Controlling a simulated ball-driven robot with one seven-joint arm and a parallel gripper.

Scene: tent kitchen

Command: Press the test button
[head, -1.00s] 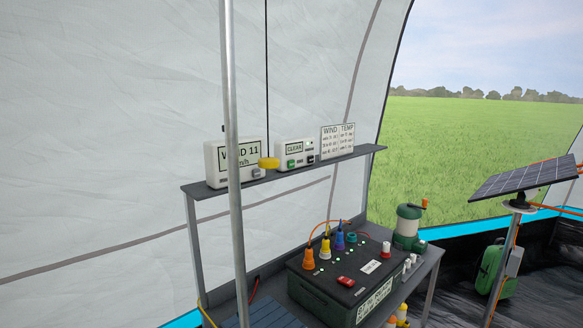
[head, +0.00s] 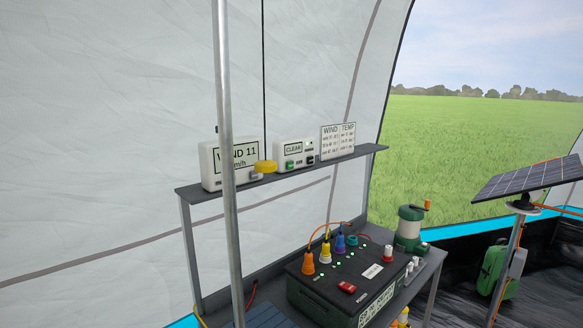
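I cannot read the word test on any button here. A white box reading CLEAR (head: 293,149) stands on the grey shelf, with a green button (head: 290,164) and a dark button (head: 310,159) on its front. Left of it, a white display reading WIND 11 (head: 243,153) has a grey button (head: 256,176) at its lower right. Below, a dark power box (head: 318,289) has a red switch (head: 346,287), coloured plugs and small green lights on top. My gripper is not in view.
The grey shelf (head: 195,194) sits above a lower table that bears the power box. A yellow round thing (head: 265,166) shows in front of the shelf boxes. A WIND and TEMP board (head: 338,141) stands at right. A solar panel (head: 530,180) stands farther right.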

